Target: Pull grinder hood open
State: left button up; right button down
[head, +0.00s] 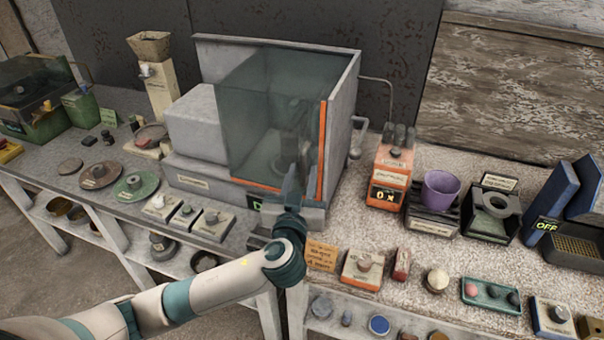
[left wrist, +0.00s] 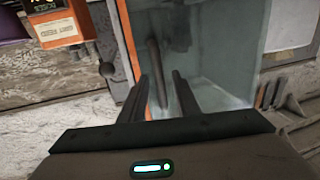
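The grinder hood (head: 248,125) is a clear, greenish box with orange edging on the grey grinder (head: 200,190) in the head view. It stands down over the grinder's work space. My left gripper (head: 293,178) is upright in front of the hood's lower right front. In the left wrist view the hood (left wrist: 228,45) fills the right side, with its orange edge strip left of centre. A dark upright bar (left wrist: 157,62), which looks like the hood's handle, shows between the two parted fingers (left wrist: 160,78). I cannot tell whether they touch it. My right gripper is not in view.
An orange box with a display (head: 388,178) and a purple cup (head: 440,190) stand right of the grinder. Small switch boxes (head: 212,224) line the front left, beside green and red discs (head: 136,185). A dark panel stands behind.

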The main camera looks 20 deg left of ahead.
pick_arm(q)
grip_shut()
jog(key=shift+a, duration=0.15)
jog(key=b, duration=0.3)
send_near(276, 154)
jog(key=w, duration=0.4)
jog(key=shift+a, duration=0.25)
jog(key=a, duration=1.7)
jog(key=shift+w+a+r, duration=0.2)
jog(key=shift+w+a, duration=0.1)
jog(key=shift+w, duration=0.05)
